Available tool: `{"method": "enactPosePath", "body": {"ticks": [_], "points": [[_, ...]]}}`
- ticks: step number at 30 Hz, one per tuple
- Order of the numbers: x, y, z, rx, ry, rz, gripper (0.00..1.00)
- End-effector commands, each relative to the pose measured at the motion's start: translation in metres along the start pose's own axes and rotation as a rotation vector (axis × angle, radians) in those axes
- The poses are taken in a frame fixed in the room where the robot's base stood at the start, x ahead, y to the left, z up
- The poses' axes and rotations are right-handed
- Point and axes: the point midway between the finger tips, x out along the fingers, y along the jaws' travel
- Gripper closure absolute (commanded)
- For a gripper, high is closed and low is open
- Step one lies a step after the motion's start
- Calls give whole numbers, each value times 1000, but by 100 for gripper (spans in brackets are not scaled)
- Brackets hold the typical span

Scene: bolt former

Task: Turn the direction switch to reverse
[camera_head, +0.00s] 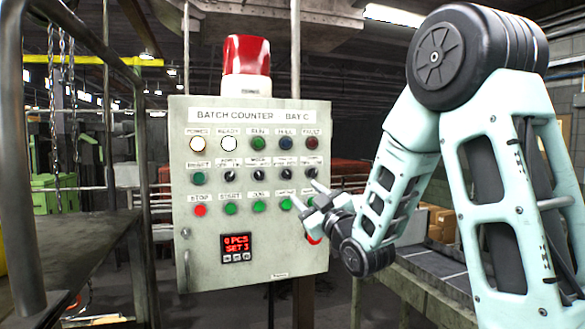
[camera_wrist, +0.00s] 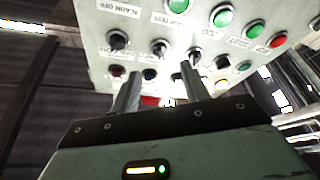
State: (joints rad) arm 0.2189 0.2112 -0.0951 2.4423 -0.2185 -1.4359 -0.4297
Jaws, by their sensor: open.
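The grey control panel (camera_head: 250,265) has a row of black rotary switches in its second row. The labels are too small to tell which is the direction switch. In the wrist view one black switch (camera_wrist: 158,47) lies just beyond the gap between my fingertips. A neighbour switch (camera_wrist: 117,40) is to its left and another (camera_wrist: 192,54) is behind the right finger's tip. My gripper (camera_head: 303,192) is open and empty at the panel's right side, near the right-hand switches (camera_head: 286,174). Whether a finger touches the panel cannot be told.
Lamps sit above the switches and green buttons (camera_head: 258,207) below. A red stop button (camera_head: 199,211) is at lower left, a display (camera_head: 238,246) lower down. A red beacon (camera_head: 246,55) tops the panel. A conveyor (camera_head: 440,290) lies at right, a rail (camera_head: 25,200) at left.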

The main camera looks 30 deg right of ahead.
Motion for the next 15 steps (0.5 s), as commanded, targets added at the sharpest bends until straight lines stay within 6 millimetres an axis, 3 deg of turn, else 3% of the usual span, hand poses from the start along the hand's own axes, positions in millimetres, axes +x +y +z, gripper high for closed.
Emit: {"method": "enactPosePath", "body": {"ticks": [6, 15], "points": [[46, 2, -4, 0, 0, 0, 55], [77, 1, -1, 0, -1, 1, 55]]}}
